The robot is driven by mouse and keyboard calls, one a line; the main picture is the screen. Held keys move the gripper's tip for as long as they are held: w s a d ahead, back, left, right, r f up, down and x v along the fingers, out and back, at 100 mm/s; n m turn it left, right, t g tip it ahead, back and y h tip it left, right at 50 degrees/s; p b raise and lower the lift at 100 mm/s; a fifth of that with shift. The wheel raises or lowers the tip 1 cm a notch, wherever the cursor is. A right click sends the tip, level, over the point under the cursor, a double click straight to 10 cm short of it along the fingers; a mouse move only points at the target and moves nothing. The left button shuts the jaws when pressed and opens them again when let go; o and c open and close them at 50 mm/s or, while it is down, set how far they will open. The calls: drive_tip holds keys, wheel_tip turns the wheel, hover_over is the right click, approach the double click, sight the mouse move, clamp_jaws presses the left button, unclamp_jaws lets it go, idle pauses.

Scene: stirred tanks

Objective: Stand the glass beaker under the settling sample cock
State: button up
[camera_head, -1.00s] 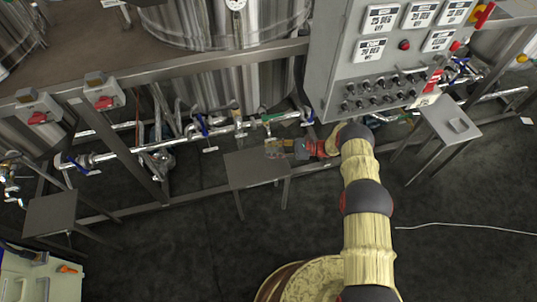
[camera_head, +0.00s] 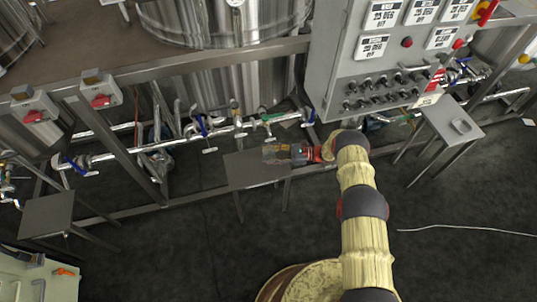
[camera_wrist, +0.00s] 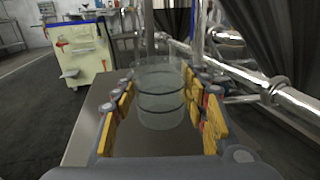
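The clear glass beaker (camera_wrist: 160,97) stands upright between the yellow-padded fingers of my gripper (camera_wrist: 162,88) in the wrist view, and both finger rows close around its sides. In the head view the beaker (camera_head: 272,154) is faint, at the tip of my gripper (camera_head: 281,153), over the back right part of a grey metal stand (camera_head: 250,176). I cannot tell whether its base touches the stand. A green-handled cock (camera_head: 270,117) on the pipe lies behind the beaker. No label shows which cock is the settling one.
The control panel (camera_head: 375,75) is at the upper right. Other small stands are at right (camera_head: 452,122) and left (camera_head: 47,214). A cream cart (camera_wrist: 82,50) shows in the wrist view.

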drive_tip(key=shift+o, duration=1.1)
drive_tip(key=shift+r, duration=0.15)
drive_tip(key=d+p, duration=0.2)
drive_tip(key=d, duration=1)
drive_tip(key=shift+w, duration=0.1)
